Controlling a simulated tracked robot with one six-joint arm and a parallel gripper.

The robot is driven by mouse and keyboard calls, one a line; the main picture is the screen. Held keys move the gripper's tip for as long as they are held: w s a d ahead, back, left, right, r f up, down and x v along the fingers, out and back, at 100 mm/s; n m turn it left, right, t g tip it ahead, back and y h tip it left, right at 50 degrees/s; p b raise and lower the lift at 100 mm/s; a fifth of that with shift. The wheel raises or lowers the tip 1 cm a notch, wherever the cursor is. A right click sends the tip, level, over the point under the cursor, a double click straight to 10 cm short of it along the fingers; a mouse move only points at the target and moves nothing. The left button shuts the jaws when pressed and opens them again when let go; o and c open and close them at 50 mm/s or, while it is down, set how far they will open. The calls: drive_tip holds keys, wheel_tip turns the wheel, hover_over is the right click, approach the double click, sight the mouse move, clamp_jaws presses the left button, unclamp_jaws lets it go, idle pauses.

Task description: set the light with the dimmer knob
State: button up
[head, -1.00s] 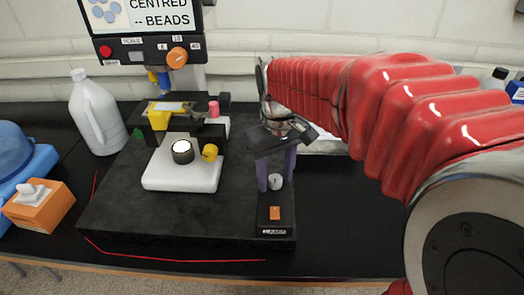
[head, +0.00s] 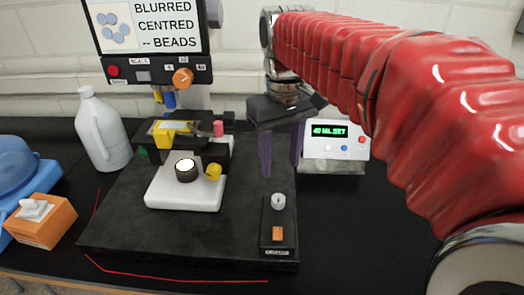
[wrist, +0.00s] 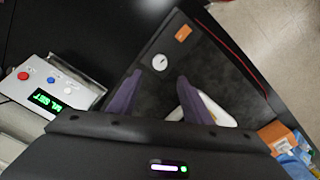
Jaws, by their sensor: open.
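The dimmer knob (head: 278,201) is a small light grey knob on a black lamp box (head: 266,240), behind an orange switch (head: 277,233). In the wrist view the knob (wrist: 160,62) lies just beyond the fingertips, in line with the gap. My gripper (head: 281,168) is open and empty, its purple fingers pointing down, above or behind the knob and apart from it. The microscope's round light (head: 186,164) glows white on its white base (head: 190,195). The screen (head: 150,27) reads "BLURRED CENTRED -- BEADS". The knob's exact setting is too small to read.
A yellow knob (head: 213,172) sits beside the light. A white device (head: 334,145) with a green display stands behind right. A white jug (head: 101,130), an orange box (head: 40,222) and a blue item (head: 14,165) stand left. The black bench right of the lamp box is clear.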

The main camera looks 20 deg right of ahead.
wheel_tip(320, 180, up, 2)
drive_tip(key=shift+r, duration=0.25)
